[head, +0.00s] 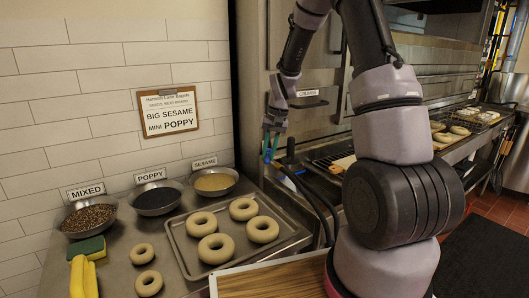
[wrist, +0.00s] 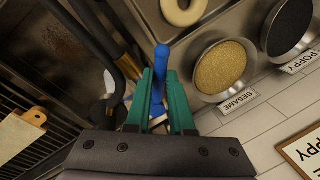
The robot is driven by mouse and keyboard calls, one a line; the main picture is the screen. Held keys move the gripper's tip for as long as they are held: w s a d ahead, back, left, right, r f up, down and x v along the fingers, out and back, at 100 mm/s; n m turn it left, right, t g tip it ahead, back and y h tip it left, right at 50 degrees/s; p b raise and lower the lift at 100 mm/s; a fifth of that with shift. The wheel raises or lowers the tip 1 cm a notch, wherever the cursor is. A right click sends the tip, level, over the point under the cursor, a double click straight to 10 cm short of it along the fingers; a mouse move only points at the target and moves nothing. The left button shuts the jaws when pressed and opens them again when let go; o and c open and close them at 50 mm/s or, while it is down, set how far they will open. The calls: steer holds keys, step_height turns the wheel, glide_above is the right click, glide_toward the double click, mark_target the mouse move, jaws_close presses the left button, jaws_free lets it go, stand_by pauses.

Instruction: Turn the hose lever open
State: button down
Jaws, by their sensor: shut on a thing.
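The blue hose lever (wrist: 162,57) shows in the wrist view, its rounded end standing out between the two green fingers of my gripper (wrist: 161,78). The fingers are shut on it. In the head view my gripper (head: 270,152) points down beside the steel cabinet, above the back right of the counter. The black hose (head: 312,190) curves down to the right of it.
A tray of bagels (head: 188,254) lies on the counter, with bowls of mixed (head: 90,217), poppy (head: 158,198) and sesame (head: 214,181) toppings along the wall. A wooden board (head: 270,280) is at the front. A rack (wrist: 30,85) lies left in the wrist view.

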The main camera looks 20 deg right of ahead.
steer(key=d+n, duration=0.1)
steer(key=n, duration=0.1)
steer(key=d+n, duration=0.1)
steer(key=n, duration=0.1)
steer(key=shift+d+g, duration=0.15)
steer(key=shift+g, duration=0.25)
steer(key=shift+w+d+n+g, duration=0.15)
steer(key=shift+d+n, duration=0.2)
steer(key=shift+n, duration=0.45)
steer(key=shift+w+d+n+g, duration=0.15)
steer(key=shift+d+n, duration=0.15)
steer(key=shift+n, duration=0.5)
steer(key=c, duration=0.8)
jaws_free()
steer(key=shift+s, duration=0.1)
steer(key=shift+r, duration=0.15)
steer(key=r, duration=0.3)
steer(key=d+r, duration=0.1)
steer(key=r, duration=0.3)
steer(key=d+r, duration=0.1)
steer(key=r, duration=0.2)
steer(key=shift+w+r, duration=0.2)
steer(key=shift+w, duration=0.15)
